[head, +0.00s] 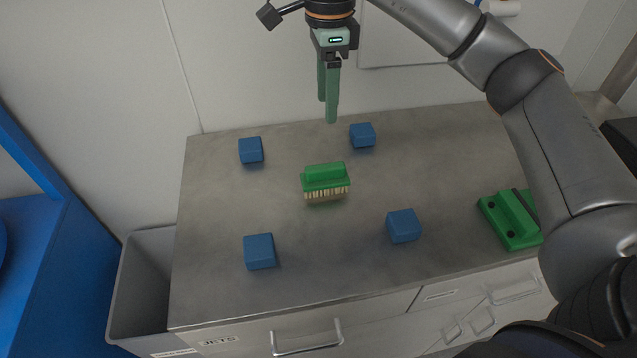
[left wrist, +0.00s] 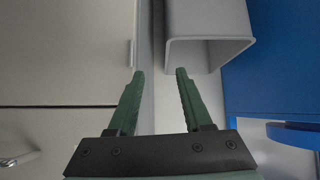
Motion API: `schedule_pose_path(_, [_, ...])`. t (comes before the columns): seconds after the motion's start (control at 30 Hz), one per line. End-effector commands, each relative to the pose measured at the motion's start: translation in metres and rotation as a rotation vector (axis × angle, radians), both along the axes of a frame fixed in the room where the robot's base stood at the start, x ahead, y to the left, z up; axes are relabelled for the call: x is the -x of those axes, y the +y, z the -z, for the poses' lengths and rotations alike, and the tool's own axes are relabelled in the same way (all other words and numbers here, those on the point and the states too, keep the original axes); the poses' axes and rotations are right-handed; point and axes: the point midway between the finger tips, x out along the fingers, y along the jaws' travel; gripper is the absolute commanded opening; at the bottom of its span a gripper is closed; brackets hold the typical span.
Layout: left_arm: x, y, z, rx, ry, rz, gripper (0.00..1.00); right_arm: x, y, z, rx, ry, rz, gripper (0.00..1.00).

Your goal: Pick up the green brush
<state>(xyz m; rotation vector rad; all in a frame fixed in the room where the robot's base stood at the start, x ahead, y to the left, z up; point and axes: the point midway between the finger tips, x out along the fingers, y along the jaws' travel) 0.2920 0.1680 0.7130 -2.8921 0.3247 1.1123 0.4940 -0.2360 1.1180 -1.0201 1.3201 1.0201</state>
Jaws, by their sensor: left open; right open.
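The green brush (head: 325,178) lies near the middle of the grey countertop in the head view, with its green handle up and its tan bristles facing the front. My right gripper (head: 329,108) points down above the back part of the counter, behind and above the brush and apart from it. It is empty; its fingers overlap in this view. My left gripper (left wrist: 160,75) shows in the left wrist view with its two green fingers spread and nothing between them. The left gripper is not in the head view.
Blue cubes stand around the brush: back left (head: 251,150), back right (head: 362,135), front left (head: 259,251) and front right (head: 403,226). A green block-like fixture (head: 510,218) sits at the right. A grey bin (head: 143,287) stands left of the counter (head: 215,290), beside a blue shelf (head: 85,265).

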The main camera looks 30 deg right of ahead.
Motion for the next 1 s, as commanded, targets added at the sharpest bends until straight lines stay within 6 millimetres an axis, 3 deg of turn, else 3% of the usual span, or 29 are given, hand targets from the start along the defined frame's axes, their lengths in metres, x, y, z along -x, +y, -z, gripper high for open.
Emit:
schedule_pose_path(0.03, [0.003,0.0,0.018,0.0,0.007,0.0,0.5,0.0,0.0,0.016,-0.001,-0.001,0.0,0.62])
schedule_pose_path(0.2, [0.01,0.0,0.036,-0.001,0.023,0.001,0.5,0.0,0.0,0.03,-0.001,0.0,0.0,0.62])
schedule_pose_path(0.6, [0.006,-0.003,0.038,0.002,0.021,0.005,0.5,0.001,0.001,0.088,-0.001,0.003,-0.001,0.62])
schedule_pose_path(0.87, [0.004,-0.003,0.035,0.003,0.014,0.006,0.5,0.003,0.001,0.109,0.0,0.003,-0.001,0.62])
schedule_pose_path(1.0, [0.003,-0.003,0.031,0.004,0.007,0.005,0.5,0.007,0.004,0.129,0.0,0.004,-0.003,0.62])
